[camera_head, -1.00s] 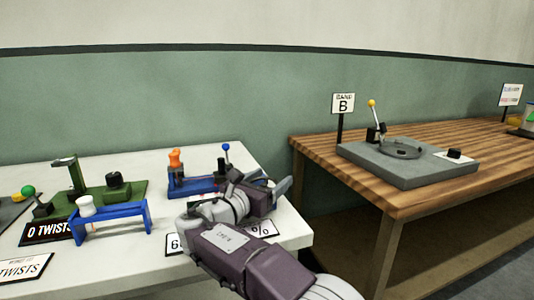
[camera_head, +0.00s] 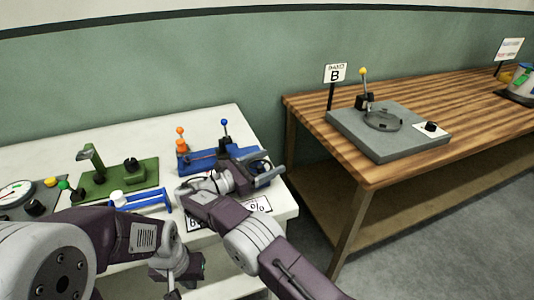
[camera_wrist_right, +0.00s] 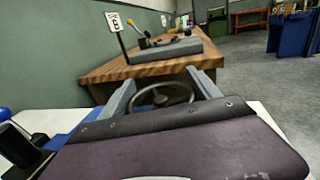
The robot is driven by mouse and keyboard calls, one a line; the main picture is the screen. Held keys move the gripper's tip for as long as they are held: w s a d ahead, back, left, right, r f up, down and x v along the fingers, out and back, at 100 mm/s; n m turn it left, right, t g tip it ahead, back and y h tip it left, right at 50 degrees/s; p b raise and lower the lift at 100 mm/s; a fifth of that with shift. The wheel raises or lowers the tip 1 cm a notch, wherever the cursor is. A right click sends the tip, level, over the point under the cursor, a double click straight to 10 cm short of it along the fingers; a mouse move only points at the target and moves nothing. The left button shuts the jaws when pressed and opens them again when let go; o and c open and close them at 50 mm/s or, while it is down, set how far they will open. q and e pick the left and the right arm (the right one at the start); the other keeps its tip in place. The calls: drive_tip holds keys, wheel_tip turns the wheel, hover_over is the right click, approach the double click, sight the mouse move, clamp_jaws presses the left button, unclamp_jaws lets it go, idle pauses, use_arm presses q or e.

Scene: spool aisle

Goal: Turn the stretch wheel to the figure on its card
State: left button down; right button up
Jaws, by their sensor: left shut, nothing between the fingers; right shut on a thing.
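The blue stretch stand (camera_head: 190,163) sits on the white table, with an orange post and a blue-knobbed lever. Its dark wheel (camera_head: 258,165) is at the right end, mostly hidden by my right gripper (camera_head: 268,174). In the right wrist view the spoked wheel (camera_wrist_right: 162,94) lies between the two grey fingers of my right gripper (camera_wrist_right: 163,88), which is shut on it. The white card (camera_head: 259,205) at the table's front shows a percent sign; my right arm covers part of its figure. My left gripper (camera_head: 187,274) is shut and empty, low in front of the table.
A green twist stand (camera_head: 118,178) and a low blue bracket (camera_head: 142,201) stand left of the blue stand, close to my left arm. A wooden table (camera_head: 305,107) at the right carries a grey turntable unit (camera_head: 375,140) and a B sign (camera_head: 334,73). A floor gap separates the tables.

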sight(268, 163)
idle(0.4)
drive_tip(key=o, duration=1.4)
drive_tip(key=shift+c, duration=0.2)
wheel_tip(268, 163, up, 5)
drive_tip(key=shift+d+f+p, duration=0.15)
drive_tip(key=shift+f+p, duration=0.05)
drive_tip(key=shift+p, duration=0.55)
drive_tip(key=s+d+r+p, duration=0.1)
drive_tip(key=s+d+r, duration=0.5)
drive_tip(key=d, duration=0.3)
drive_tip(key=shift+s+d+r, duration=0.2)
drive_tip(key=shift+s, duration=0.1)
